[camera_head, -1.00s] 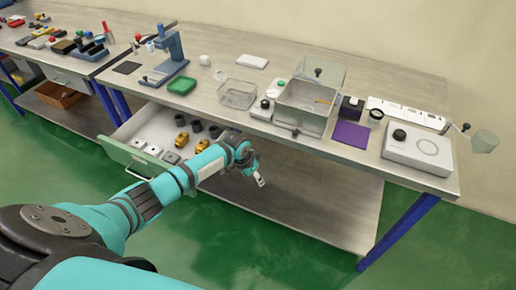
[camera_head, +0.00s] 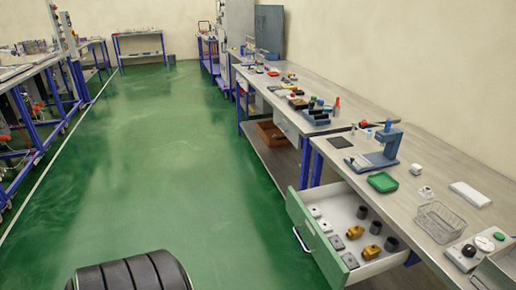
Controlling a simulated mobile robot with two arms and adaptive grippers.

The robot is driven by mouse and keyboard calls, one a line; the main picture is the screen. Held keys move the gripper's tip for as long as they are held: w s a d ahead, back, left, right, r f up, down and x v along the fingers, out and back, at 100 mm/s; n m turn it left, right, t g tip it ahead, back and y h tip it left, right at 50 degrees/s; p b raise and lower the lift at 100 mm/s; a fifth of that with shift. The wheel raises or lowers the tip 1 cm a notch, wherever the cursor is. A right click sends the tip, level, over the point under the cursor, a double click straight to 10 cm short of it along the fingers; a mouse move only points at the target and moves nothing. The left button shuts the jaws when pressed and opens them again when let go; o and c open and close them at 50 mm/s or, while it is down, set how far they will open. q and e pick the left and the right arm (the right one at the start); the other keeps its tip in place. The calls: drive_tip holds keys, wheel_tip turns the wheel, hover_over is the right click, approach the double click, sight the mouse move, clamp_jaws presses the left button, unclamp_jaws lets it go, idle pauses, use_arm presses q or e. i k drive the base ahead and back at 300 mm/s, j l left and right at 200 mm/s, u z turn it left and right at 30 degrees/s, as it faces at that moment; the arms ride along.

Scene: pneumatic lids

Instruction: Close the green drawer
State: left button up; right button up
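The green-fronted drawer (camera_head: 316,240) is pulled out from under the workbench at the lower right. A pale handle (camera_head: 301,240) is on its outer face. Inside the drawer lie brass-coloured fittings (camera_head: 355,233), dark cylinders (camera_head: 376,228) and several grey square blocks (camera_head: 326,227). Neither of my grippers shows in this view. A dark ribbed part at the bottom edge looks like part of my own arm, apart from the drawer.
The workbench top (camera_head: 395,208) holds a blue press (camera_head: 385,145), a green tray (camera_head: 382,182) and a clear box (camera_head: 440,222). Another bench with an orange bin (camera_head: 271,133) below stands behind. The green floor (camera_head: 170,170) left of the drawer is clear.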

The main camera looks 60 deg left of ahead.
sight(339, 202)
drive_tip(key=i+j+u, duration=0.25)
drive_tip(key=u, duration=0.2)
drive_tip(key=i+j+u, duration=0.15)
drive_tip(key=i+u, duration=0.55)
drive_tip(key=u, duration=0.25)
drive_tip(key=i, duration=0.35)
